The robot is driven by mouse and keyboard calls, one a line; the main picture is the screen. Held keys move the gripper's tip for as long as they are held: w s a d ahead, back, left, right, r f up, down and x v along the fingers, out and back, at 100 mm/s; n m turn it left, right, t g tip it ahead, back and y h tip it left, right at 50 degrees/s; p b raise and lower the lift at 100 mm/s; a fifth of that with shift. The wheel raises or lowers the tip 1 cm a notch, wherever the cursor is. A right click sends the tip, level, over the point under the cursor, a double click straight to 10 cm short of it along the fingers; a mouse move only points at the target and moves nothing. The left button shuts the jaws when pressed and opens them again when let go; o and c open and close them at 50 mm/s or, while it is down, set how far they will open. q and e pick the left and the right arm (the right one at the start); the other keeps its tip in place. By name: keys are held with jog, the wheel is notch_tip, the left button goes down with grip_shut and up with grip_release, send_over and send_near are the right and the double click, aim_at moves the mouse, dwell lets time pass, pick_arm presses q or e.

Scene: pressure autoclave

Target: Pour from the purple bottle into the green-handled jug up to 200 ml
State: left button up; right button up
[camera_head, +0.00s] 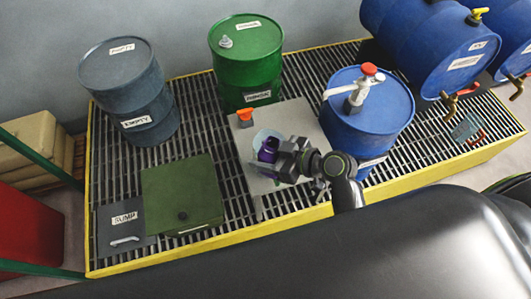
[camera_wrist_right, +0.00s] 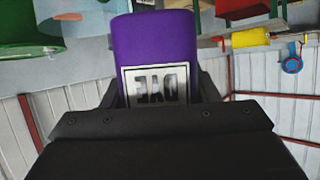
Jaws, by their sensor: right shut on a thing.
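The purple bottle (camera_head: 267,151) is in my right gripper (camera_head: 282,160), over the grey board on the grating. In the right wrist view the bottle (camera_wrist_right: 160,55) stands between the dark fingers, with a white label that reads "DYE" upside down. A pale see-through round vessel (camera_head: 266,137), likely the jug, shows right beside and partly behind the bottle. Its handle and level marks cannot be made out. Whether liquid is flowing cannot be seen. My left gripper is not in view.
The grey board (camera_head: 300,120) also bears a small orange-topped item (camera_head: 244,115). A green drum (camera_head: 246,55) stands behind, a blue drum with a red-topped pump (camera_head: 367,110) to the right, and a grey drum (camera_head: 125,90) to the left.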

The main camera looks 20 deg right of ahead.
aim_at(267, 148)
dwell(0.5)
notch_tip(267, 148, up, 3)
jog(key=p, duration=0.2)
jog(key=shift+p, duration=0.3)
jog(key=shift+d, duration=0.1)
